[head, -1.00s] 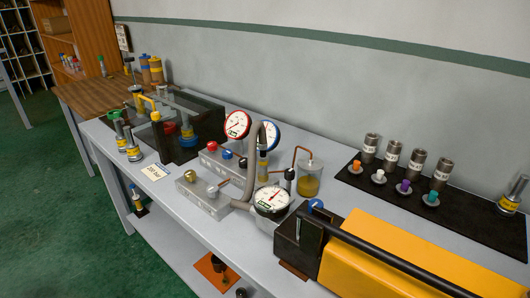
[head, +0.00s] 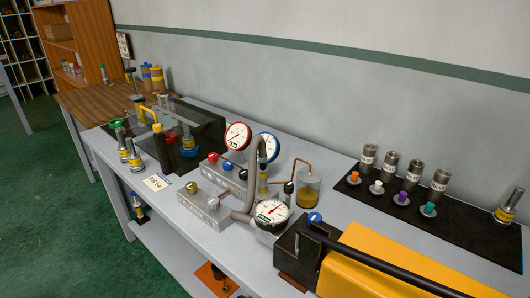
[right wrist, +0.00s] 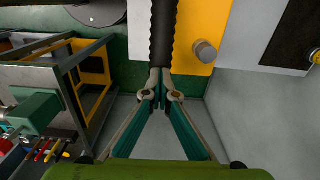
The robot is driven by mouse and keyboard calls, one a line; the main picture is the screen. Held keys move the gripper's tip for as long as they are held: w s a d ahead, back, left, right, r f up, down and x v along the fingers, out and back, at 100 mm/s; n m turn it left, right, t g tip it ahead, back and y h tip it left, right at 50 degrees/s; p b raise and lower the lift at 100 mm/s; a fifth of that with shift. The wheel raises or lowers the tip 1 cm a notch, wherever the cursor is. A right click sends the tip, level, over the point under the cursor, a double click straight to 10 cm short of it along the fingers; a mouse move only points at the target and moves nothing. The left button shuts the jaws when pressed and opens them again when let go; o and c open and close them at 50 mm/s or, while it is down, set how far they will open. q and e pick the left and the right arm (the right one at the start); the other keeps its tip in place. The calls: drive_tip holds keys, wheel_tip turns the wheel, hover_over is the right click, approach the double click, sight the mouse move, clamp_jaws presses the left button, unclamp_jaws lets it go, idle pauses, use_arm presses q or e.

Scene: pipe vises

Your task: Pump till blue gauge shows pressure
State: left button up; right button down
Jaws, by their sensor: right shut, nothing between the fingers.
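The blue gauge (head: 266,146) stands on the bench behind a grey hose that covers part of it; its reading is too small to tell. The yellow pump (head: 390,268) is at the front right, with a long black lever (head: 385,262) lying along its top. My right gripper (right wrist: 162,82) is shut and empty in the right wrist view. Its tips meet in the picture at the end of a black ribbed grip (right wrist: 163,35); contact cannot be told. My left gripper is not seen.
A red gauge (head: 237,136) stands beside the blue one, above valve blocks with red, blue, gold and silver knobs. A clear jar (head: 307,188) holds yellow fluid. A black mat (head: 460,215) with metal cylinders and coloured plugs lies at the right. A vise (head: 185,132) stands at the left.

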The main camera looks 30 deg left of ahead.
use_arm(q)
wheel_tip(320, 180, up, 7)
drive_tip(key=p, duration=0.5)
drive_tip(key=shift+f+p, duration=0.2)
drive_tip(key=shift+p, duration=0.15)
use_arm(e)
wheel_tip(320, 180, up, 9)
drive_tip(key=a, duration=0.2)
drive_tip(key=shift+w+a, duration=0.15)
drive_tip(key=shift+w, duration=0.1)
